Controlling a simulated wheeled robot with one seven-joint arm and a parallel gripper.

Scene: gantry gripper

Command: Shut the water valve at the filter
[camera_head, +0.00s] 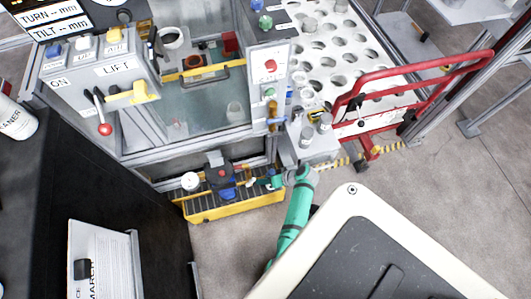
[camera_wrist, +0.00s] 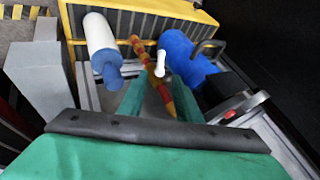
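In the wrist view, a white filter cylinder with a blue end (camera_wrist: 101,38) stands at the upper left. A slanting brass-coloured pipe with red bands (camera_wrist: 140,48) runs beside it. A small white lever (camera_wrist: 161,64) sits by this pipe, probably the valve handle. A blue cylinder (camera_wrist: 179,50) is just right of it. My gripper (camera_wrist: 158,92) is open, with its two teal fingers apart and the pipe's lower end showing between them. I cannot tell whether they touch it. In the head view my gripper (camera_head: 272,183) is small, at the right end of the yellow tray.
The yellow tray (camera_head: 236,205) lies under the filter fittings. A dark grey block with a red knob (camera_wrist: 232,105) is close at the right, and a grey post (camera_wrist: 38,80) at the left. A control panel (camera_head: 269,75) stands above. A red rail (camera_head: 425,78) is at the right.

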